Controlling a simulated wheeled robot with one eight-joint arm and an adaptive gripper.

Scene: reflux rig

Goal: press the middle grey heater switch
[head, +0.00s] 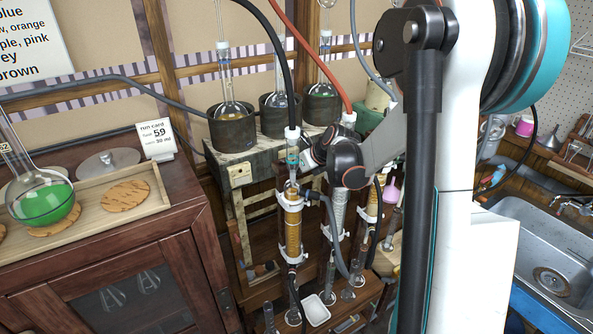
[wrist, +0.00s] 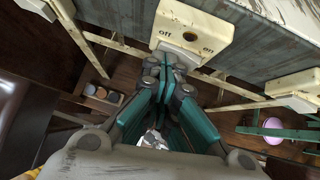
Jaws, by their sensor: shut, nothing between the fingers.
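In the head view my gripper (head: 294,160) is at the front of the heater bench (head: 215,158).
Another cream switch plate (wrist: 296,84) is at the right of the wrist view; the left switch (head: 240,172) shows in the head view. Flasks stand in dark heaters (head: 232,132) on the bench. Glass columns (head: 292,225) and hoses (head: 283,55) crowd around my gripper.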

